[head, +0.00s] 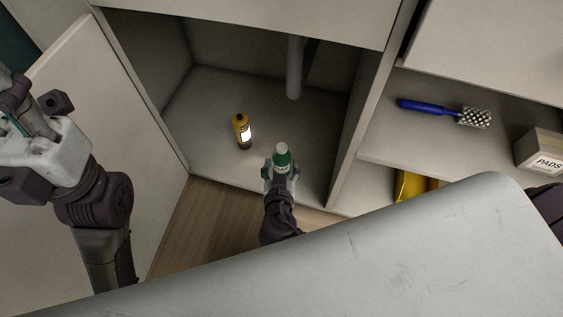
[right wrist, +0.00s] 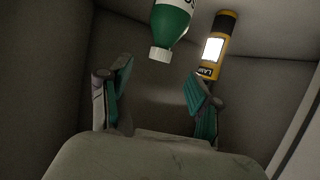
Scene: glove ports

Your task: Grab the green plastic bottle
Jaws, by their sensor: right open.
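The green plastic bottle (head: 282,158) has a white cap and stands on the floor of the open cabinet under the sink pipe. My right gripper (head: 281,171) is at its near side, open, and hides its lower part. In the right wrist view the bottle (right wrist: 172,18) is cut off by the top edge, its cap pointing down in the picture. It lies ahead of the gap between the two teal-padded fingers (right wrist: 160,88), and I see no grip on it. My left gripper (head: 20,128) is partly cut off at the left edge, by the cabinet door; its jaw opening is unclear.
A grey pipe (head: 294,68) hangs at the back. An open door (head: 60,235) and divider (head: 350,150) bound the opening. A blue-handled brush (head: 430,108) and PADS box (head: 541,150) lie right.

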